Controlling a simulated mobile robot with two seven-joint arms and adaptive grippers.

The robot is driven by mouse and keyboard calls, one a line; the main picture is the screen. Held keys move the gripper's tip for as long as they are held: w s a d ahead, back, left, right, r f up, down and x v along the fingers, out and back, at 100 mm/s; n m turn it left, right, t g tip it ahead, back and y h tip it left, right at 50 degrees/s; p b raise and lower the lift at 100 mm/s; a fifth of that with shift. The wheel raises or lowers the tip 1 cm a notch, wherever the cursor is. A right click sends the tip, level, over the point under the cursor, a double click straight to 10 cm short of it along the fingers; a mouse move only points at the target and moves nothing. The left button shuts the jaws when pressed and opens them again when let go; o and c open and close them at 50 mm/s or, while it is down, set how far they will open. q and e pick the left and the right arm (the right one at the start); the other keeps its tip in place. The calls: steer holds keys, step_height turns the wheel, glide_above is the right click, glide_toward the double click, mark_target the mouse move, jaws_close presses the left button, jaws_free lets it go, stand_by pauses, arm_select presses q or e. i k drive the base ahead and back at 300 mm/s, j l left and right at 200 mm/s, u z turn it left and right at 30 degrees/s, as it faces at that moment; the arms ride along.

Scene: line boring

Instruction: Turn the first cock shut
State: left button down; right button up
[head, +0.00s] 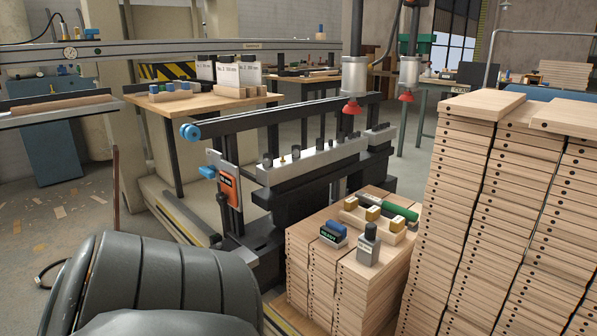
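The line boring machine (318,165) stands in the middle of the head view, with a row of dark fittings and a small brass one on its grey bar. A blue knob (190,132) sits at the left end of its upper black rail. A blue handle (207,172) sits lower, beside an orange label plate (228,187). Two grey cylinders with red feet (352,107) (406,96) hang above the machine. I cannot tell which part is the first cock. Neither gripper is in view; a dark grey rounded link of mine fills the bottom left.
Drilled boards (465,180) are stacked high at the right. A lower board stack (325,275) in front of the machine carries stamps (368,246), blocks and a green cylinder. A wooden table (195,105) with cards stands behind. Open floor shows at the left.

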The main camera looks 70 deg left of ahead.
mark_target(209, 172)
steer(key=u, duration=2.7)
steer(key=i+j+z, duration=0.15)
steer(key=j, duration=0.25)
steer(key=i+j+z, duration=0.15)
steer(key=j, duration=0.25)
steer(key=i+j+z, duration=0.15)
steer(key=j, duration=0.25)
steer(key=i+j+z, duration=0.15)
steer(key=j, duration=0.3)
